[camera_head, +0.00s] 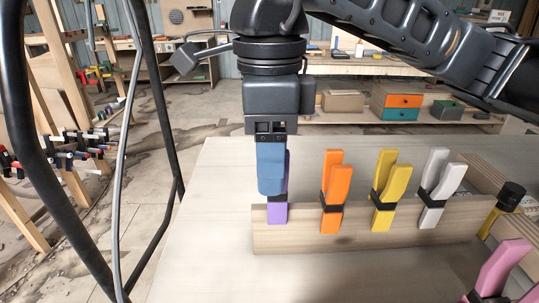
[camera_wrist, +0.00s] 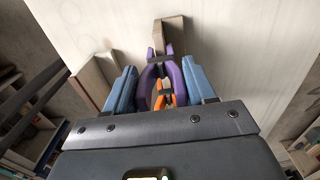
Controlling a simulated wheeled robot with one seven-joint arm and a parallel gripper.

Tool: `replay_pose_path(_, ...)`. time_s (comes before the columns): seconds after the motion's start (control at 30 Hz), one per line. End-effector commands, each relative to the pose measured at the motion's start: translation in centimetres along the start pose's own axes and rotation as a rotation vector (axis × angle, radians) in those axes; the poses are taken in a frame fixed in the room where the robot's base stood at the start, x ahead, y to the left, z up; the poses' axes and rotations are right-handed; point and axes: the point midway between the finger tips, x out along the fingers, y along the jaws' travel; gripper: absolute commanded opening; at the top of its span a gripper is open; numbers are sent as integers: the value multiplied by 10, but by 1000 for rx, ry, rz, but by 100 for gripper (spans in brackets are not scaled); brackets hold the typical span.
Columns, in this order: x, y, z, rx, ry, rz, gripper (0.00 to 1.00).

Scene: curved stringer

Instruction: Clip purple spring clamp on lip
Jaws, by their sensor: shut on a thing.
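The purple spring clamp (camera_head: 278,213) is upright between the blue fingers of my gripper (camera_head: 271,190). In the wrist view its two purple handles (camera_wrist: 181,82) stand between the left and right blue fingers (camera_wrist: 160,88). My gripper is shut on it. The lip is a light wooden board (camera_head: 300,238) standing on edge on the table. The clamp's lower purple jaw overlaps the board's front face near its left end. The far jaw is hidden, so I cannot tell whether the clamp straddles the lip.
An orange clamp (camera_head: 333,190), a yellow clamp (camera_head: 385,190) and a white clamp (camera_head: 434,187) sit on the lip to the right. A pink clamp (camera_head: 500,268) is at the lower right. The pale tabletop (camera_head: 205,235) is clear to the left.

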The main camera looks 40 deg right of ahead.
Motion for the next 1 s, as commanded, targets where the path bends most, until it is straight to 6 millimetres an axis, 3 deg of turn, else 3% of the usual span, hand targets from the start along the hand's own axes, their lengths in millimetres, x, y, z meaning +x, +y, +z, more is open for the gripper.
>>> replay_pose_path(1.0,14,0,0,0,0,0,14)
